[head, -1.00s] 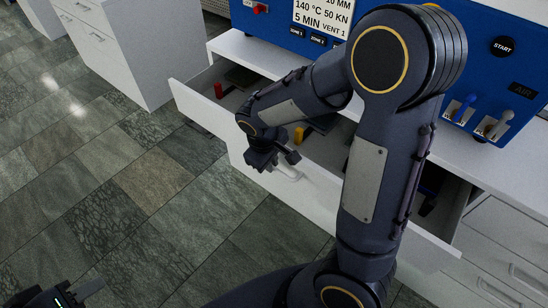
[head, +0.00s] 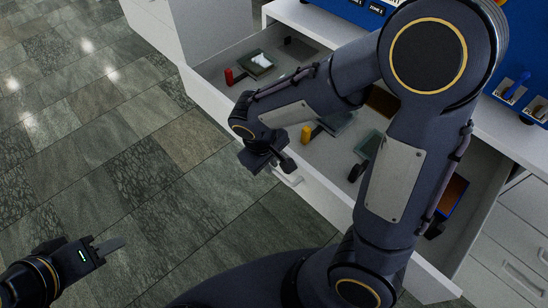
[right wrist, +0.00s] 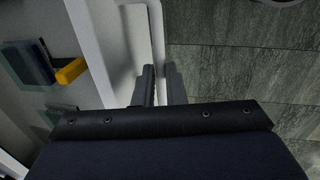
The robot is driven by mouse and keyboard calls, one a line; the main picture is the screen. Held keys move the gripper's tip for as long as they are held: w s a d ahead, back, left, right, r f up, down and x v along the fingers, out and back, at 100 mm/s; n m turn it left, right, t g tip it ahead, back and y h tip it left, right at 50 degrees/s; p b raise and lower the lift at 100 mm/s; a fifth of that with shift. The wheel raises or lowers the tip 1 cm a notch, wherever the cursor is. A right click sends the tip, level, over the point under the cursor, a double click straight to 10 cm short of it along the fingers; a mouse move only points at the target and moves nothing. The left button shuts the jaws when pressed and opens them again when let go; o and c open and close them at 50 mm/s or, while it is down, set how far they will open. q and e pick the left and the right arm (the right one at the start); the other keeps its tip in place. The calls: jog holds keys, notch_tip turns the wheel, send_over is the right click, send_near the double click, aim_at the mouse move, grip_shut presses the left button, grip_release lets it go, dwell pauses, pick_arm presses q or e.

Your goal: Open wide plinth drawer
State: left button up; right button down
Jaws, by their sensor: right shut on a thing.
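The wide plinth drawer (head: 203,94) is pulled out below the blue press, with its inside in plain view. My right gripper (head: 277,167) is at the middle of its white front, shut on the drawer handle (head: 291,179). In the right wrist view the two fingers (right wrist: 161,85) reach to the pale handle (right wrist: 157,40) along the drawer front. My right arm hides part of the drawer's right half. My left gripper (head: 112,246) is low at the left over the floor, away from the drawer; its finger opening is not clear.
In the drawer lie a red piece (head: 229,76), a glassy block (head: 257,64), a yellow piece (head: 306,134) and several dark plates. A white cabinet (head: 150,25) stands at the upper left. Smaller drawers (head: 510,250) are at the right. The tiled floor before the drawer is clear.

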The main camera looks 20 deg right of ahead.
jog(key=shift+a, duration=0.15)
jog(key=c, duration=1.5)
grip_release()
jog(key=r, duration=0.2)
jog(key=a+r+p, duration=0.1)
jog(key=r, duration=0.2)
jog(key=r+p, duration=0.1)
jog(key=r, duration=0.1)
jog(key=shift+s+a+r, duration=0.15)
jog(key=shift+s+r, duration=0.15)
jog(key=shift+r, duration=0.05)
